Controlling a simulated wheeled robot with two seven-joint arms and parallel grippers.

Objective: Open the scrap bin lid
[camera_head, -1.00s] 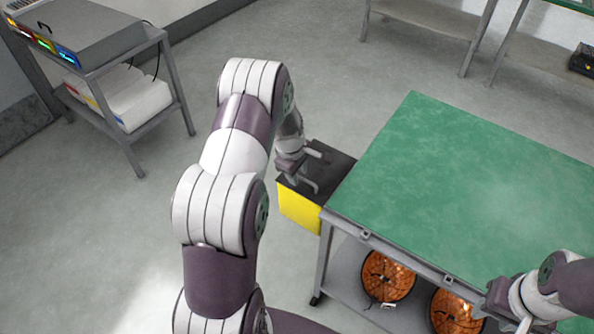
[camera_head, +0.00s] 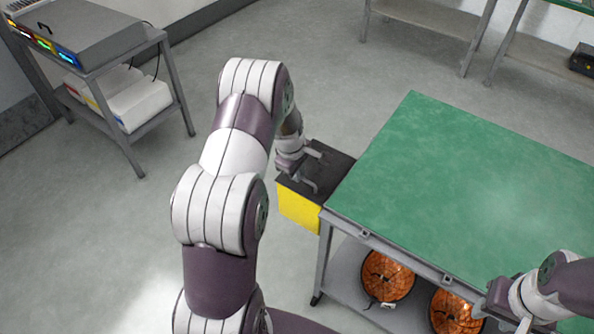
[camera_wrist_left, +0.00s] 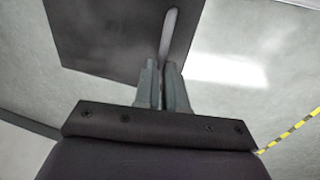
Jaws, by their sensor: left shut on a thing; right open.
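The scrap bin (camera_head: 300,207) is a yellow box beside the left end of the green-topped bench. Its dark lid (camera_head: 335,165) lies across the top and looks closed. In the left wrist view the lid (camera_wrist_left: 100,35) is a dark panel with a pale bar handle (camera_wrist_left: 169,35). My left gripper (camera_head: 308,178) is over the lid, its fingers (camera_wrist_left: 163,85) shut on the handle. The exact contact is partly hidden by the fingers. My right gripper (camera_head: 515,315) is open at the lower right, by the bench's front edge, and its fingertips are hard to see.
The green bench top (camera_head: 470,180) is bare. Orange reels (camera_head: 388,278) sit on the shelf below it. A grey cart (camera_head: 130,130) with a device (camera_head: 85,32) stands at the upper left. The floor between the cart and my left arm is clear.

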